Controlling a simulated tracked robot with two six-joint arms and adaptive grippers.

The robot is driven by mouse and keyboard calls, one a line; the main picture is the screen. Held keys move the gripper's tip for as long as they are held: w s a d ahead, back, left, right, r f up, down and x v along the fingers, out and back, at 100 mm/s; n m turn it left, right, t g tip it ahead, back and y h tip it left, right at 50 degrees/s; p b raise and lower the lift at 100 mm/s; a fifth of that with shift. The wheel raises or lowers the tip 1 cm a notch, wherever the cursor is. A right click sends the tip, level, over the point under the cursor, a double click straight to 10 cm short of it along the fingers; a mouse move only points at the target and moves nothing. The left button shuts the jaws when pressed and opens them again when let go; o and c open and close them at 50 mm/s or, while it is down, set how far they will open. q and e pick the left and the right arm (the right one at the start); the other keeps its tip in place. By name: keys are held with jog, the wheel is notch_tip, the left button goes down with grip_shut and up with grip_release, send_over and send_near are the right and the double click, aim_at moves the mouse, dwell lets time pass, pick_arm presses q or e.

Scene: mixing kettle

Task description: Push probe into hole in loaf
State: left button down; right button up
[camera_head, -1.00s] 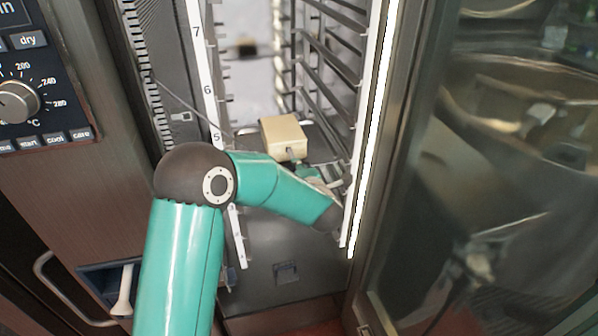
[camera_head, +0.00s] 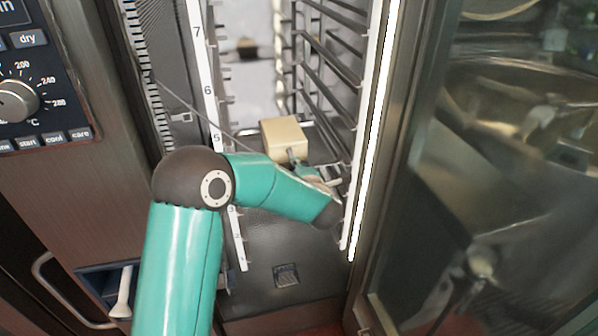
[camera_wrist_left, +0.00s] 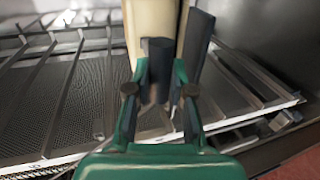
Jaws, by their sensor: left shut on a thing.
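The loaf (camera_head: 284,138) is a pale, box-shaped block inside the open oven. It also fills the top middle of the left wrist view (camera_wrist_left: 150,18). My left gripper (camera_wrist_left: 160,92) is shut on the probe (camera_wrist_left: 158,62), a dark grey cylinder held upright in that view, right in front of the loaf. In the head view the gripper (camera_head: 296,163) is small and partly hidden by my arm, at the loaf's near side. A thin cable (camera_head: 190,105) runs from the oven's left wall toward the loaf. The hole and the probe's tip are hidden. My right gripper is not in view.
White numbered rack rails (camera_head: 207,90) stand left, and another white rail (camera_head: 366,140) stands close right of my wrist. The glass door (camera_head: 480,180) stands open at the right.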

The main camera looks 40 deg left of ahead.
pick_arm(q)
jog(key=shift+w+a+b, duration=0.35)
jog(key=shift+w+a, duration=0.45)
jog(key=shift+a, duration=0.15)
dwell(0.6)
jog(key=shift+c, duration=2.3)
grip_release()
jog(key=shift+s+d+f, duration=0.1)
jog(key=shift+d, duration=0.05)
jog(key=shift+s+d, duration=0.1)
jog(key=shift+d, duration=0.05)
jog(key=b+v, duration=0.1)
jog(key=v, duration=0.5)
jog(key=shift+r, duration=0.25)
jog(key=shift+d, duration=0.15)
